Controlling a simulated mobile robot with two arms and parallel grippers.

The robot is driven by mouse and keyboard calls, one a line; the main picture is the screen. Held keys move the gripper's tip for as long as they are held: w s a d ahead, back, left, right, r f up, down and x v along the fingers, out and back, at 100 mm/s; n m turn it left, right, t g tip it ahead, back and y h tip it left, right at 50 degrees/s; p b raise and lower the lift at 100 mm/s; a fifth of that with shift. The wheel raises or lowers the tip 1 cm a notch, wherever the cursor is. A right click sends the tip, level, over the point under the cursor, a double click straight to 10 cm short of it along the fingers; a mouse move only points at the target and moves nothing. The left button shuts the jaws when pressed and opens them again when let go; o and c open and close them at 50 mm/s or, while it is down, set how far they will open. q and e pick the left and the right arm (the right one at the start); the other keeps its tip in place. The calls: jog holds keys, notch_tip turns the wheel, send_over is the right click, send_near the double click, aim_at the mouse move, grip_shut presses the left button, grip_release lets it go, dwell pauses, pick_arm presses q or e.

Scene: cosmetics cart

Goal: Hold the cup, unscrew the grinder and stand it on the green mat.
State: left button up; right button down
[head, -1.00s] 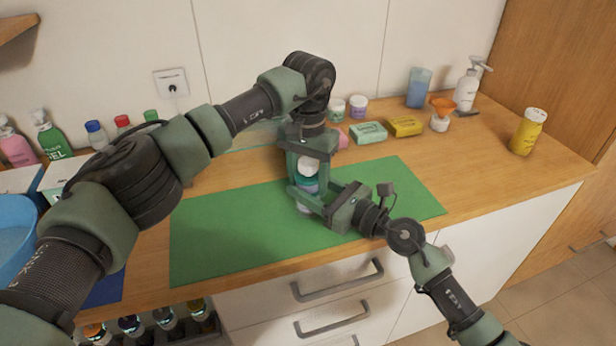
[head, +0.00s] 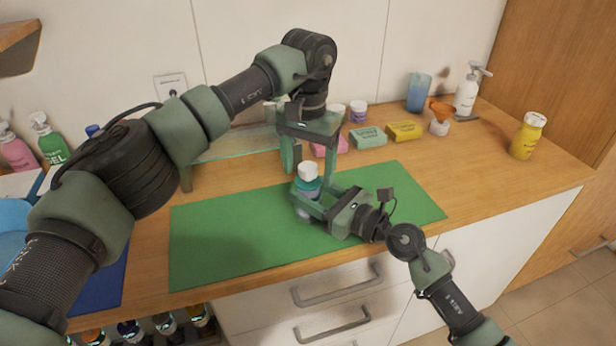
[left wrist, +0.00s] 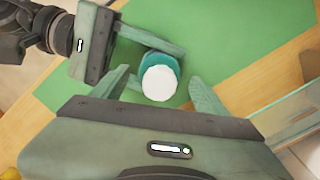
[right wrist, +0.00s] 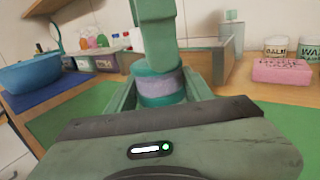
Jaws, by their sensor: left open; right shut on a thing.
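A teal piece with a white top, seemingly the grinder (head: 308,173), stands upright on a lavender-grey body, seemingly the cup (head: 303,212), over the green mat (head: 220,235). The two look joined; I cannot tell how tightly. My right gripper (head: 312,204) is shut around the lower body from the right. In the right wrist view the lavender band (right wrist: 162,83) sits between its fingers. My left gripper (head: 308,165) is open above the white top, pointing down, its fingers on either side. In the left wrist view the white top (left wrist: 159,83) lies between the fingers, apart from them.
Pink (head: 328,146), green (head: 368,136) and yellow (head: 405,131) boxes, small jars and a glass shelf edge (head: 240,145) lie behind the mat. A yellow bottle (head: 528,135) stands at the right. A blue basin (right wrist: 30,74) is at the left. The mat's left and right parts are clear.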

jog(key=c, duration=0.5)
grip_release()
